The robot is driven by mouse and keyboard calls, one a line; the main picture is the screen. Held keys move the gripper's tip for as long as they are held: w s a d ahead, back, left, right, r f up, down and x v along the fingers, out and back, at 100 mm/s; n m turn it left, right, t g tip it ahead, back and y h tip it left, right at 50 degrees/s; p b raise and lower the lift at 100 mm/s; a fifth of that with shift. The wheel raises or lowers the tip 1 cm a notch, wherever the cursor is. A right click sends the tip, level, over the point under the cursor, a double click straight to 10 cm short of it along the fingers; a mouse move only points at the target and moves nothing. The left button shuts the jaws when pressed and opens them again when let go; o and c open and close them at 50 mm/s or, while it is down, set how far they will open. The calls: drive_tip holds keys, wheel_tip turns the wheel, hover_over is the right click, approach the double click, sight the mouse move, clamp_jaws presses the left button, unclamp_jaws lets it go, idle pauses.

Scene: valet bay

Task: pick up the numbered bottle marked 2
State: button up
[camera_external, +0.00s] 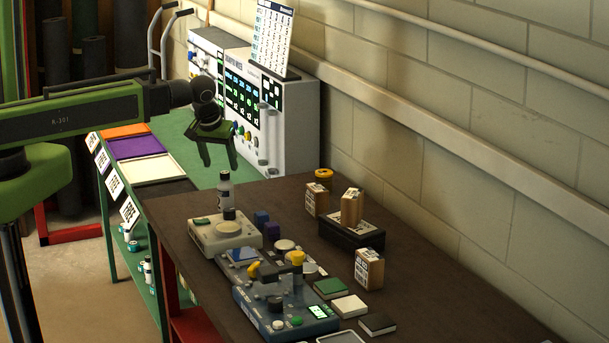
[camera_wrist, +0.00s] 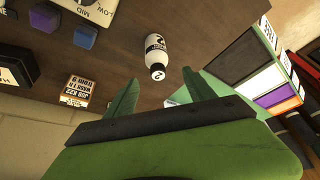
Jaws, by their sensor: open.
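The bottle marked 2 (camera_wrist: 157,57) is white with a dark label band, and its 2 shows in the wrist view. In the external view the bottle (camera_external: 224,192) has a dark cap and stands upright on the brown table (camera_external: 440,270), just behind a beige device. Part of its lower body is hidden by that device. My gripper (camera_external: 219,162) is above the bottle, its two fingers spread and pointing down. In the wrist view my gripper (camera_wrist: 160,90) has its green fingers apart, with the bottle beyond the gap between them. Nothing is between the fingers.
The beige device (camera_external: 222,236) with a dark knob is close to the bottle. Blue and purple blocks (camera_external: 267,226) stand right of it. A blue-grey control box (camera_external: 285,312) is nearer. Labelled wooden blocks (camera_external: 369,268) stand at right. A large panelled machine (camera_external: 290,120) stands behind.

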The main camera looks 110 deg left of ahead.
sight(227, 181)
drive_tip(key=b+x, duration=0.1)
drive_tip(key=x, duration=0.2)
drive_tip(key=shift+d, duration=0.1)
drive_tip(key=shift+f+b, duration=0.2)
drive_tip(key=shift+b, duration=0.1)
drive_tip(key=shift+r, duration=0.1)
drive_tip(key=b+x, duration=0.4)
drive_tip(key=x, duration=0.1)
drive_tip(key=shift+w+a+b, duration=0.2)
drive_tip(key=shift+a+b, duration=0.1)
drive_tip(key=shift+a, duration=0.1)
clamp_jaws()
